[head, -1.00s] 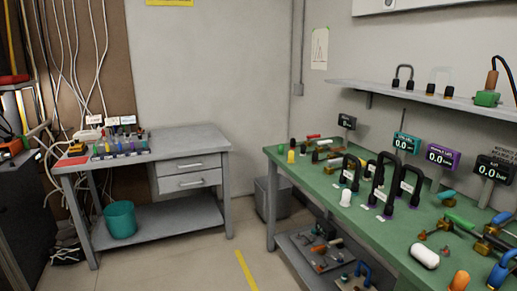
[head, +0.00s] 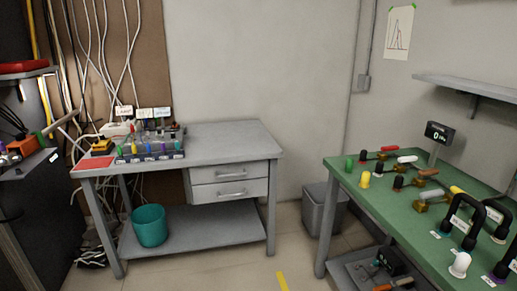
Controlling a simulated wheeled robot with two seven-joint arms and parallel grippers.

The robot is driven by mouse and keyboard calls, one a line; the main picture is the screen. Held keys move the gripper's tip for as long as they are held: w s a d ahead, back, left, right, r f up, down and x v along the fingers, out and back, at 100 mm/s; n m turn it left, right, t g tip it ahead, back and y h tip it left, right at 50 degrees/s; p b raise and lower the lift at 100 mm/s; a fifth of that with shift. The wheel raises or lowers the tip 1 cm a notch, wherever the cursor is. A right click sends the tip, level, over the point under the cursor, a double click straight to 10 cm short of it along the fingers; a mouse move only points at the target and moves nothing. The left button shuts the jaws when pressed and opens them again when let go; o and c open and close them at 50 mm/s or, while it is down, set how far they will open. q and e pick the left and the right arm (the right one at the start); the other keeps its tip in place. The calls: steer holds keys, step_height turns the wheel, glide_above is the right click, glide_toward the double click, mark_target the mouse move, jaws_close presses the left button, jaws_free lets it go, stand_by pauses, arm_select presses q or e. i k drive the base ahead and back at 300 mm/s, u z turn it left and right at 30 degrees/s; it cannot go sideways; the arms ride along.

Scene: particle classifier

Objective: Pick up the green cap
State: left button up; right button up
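A small green cap-like piece (head: 349,163) stands at the far left corner of the green workbench (head: 400,205) in the head view. It is close to a yellow piece (head: 365,180) and a black piece (head: 363,155), and appears apart from both. Neither of my grippers is in view. Another small green piece is among the coloured items in the rack (head: 150,153) on the grey table, too small to identify.
A grey table (head: 235,140) with drawers stands left, a teal bucket (head: 150,226) on its lower shelf. A grey bin (head: 324,210) stands beside the green workbench. Black loop handles (head: 462,215) rise from the workbench. Floor is open between table and workbench.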

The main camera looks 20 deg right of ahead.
mark_target(350, 163)
steer(key=i, duration=1.95)
steer(key=z, duration=0.75)
